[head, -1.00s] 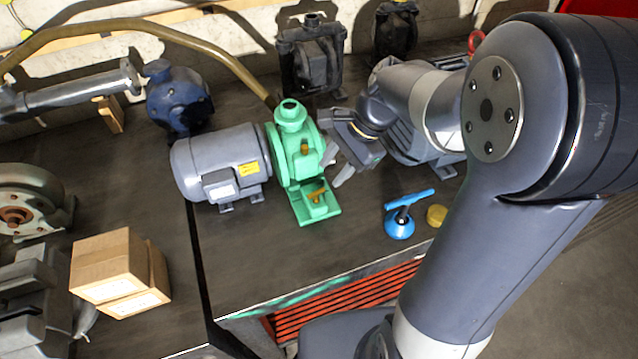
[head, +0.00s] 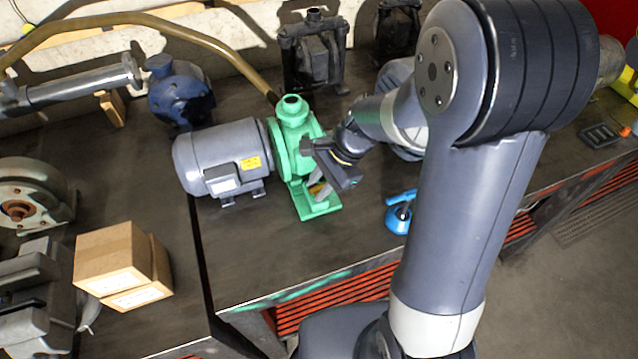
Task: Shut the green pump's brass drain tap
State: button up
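The green pump (head: 283,155) stands on the dark bench, joined to a grey motor (head: 218,160) on its left. Its lower front foot (head: 320,208) is in view. My gripper (head: 319,189) reaches in from the right, with its fingertips low at the pump's front, just above that foot. A light grey finger shows there. The brass drain tap is mostly hidden behind the gripper; only a small brass-coloured bit shows beside the finger. I cannot tell the tap's handle angle, whether the fingers touch it, or how far apart they are.
A brass-coloured hose (head: 150,20) arches behind the pump. A blue T-handled tool (head: 399,214) stands right of it, partly behind my arm. Cardboard boxes (head: 120,262) sit at lower left. A dark pump (head: 312,55) and a blue one (head: 180,95) stand behind. Bench front is clear.

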grip_shut()
jog(key=shift+m+t, duration=0.5)
jog(key=shift+m, duration=0.8)
jog(key=shift+o, duration=1.5)
grip_release()
jog(key=v, duration=1)
jog(key=shift+r, duration=0.45)
jog(key=shift+s+d+f, duration=0.1)
